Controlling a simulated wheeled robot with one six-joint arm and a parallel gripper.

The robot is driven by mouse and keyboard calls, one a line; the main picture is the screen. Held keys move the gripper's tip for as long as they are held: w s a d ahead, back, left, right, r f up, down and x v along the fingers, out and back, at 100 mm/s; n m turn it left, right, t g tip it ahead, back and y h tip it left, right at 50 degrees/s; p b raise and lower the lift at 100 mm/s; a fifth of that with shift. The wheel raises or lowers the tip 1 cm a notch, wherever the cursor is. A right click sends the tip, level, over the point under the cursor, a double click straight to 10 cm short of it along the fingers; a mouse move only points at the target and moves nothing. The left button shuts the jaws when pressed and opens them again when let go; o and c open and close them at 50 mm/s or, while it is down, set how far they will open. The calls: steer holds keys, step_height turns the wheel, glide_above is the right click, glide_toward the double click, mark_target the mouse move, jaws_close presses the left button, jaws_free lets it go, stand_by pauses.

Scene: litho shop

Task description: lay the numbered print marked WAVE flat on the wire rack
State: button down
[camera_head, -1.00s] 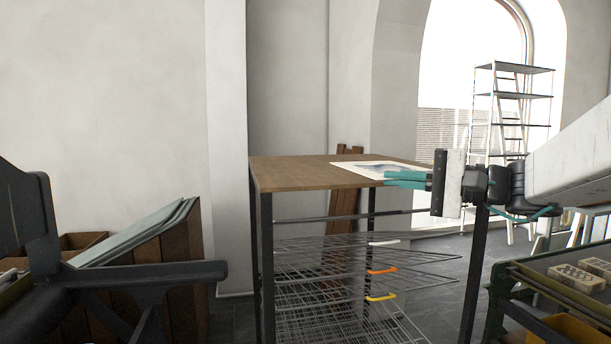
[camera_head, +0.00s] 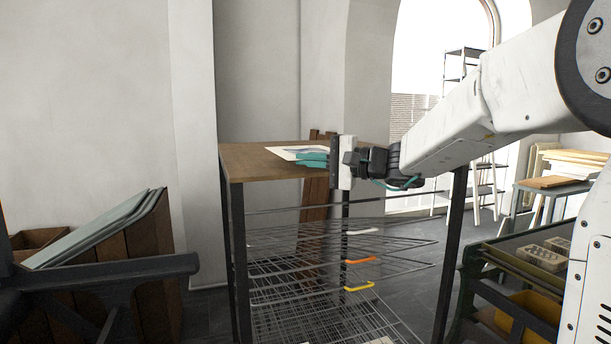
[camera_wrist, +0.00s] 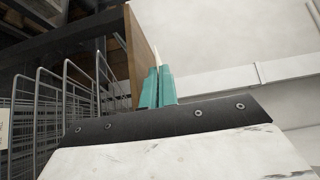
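The print (camera_head: 283,151) is a pale sheet with a bluish picture, over the brown top (camera_head: 245,163) of the rack stand. Its marking is not readable. My gripper (camera_head: 313,159) has teal fingers at the print's near right edge. In the wrist view, my gripper (camera_wrist: 157,88) has its fingers close together on a thin cream edge of the print (camera_wrist: 156,52), beside the wooden top (camera_wrist: 140,55). I cannot tell whether the sheet touches the top. The wire rack (camera_head: 290,262) is below, with several wire shelves at differing tilts; it shows at left in the wrist view.
Orange (camera_head: 359,261) and yellow (camera_head: 358,287) handles stick out from the shelves. A wooden bin with grey-green boards (camera_head: 95,230) stands left. A dark workbench with a yellow tray (camera_head: 525,318) is at right. A shelving ladder stands by the window.

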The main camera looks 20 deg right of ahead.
mark_target(306, 175)
steer(key=shift+w+a, duration=0.2)
steer(key=shift+w, duration=0.1)
steer(key=shift+f, duration=1.9)
steer(key=c, duration=1.7)
jaws_free()
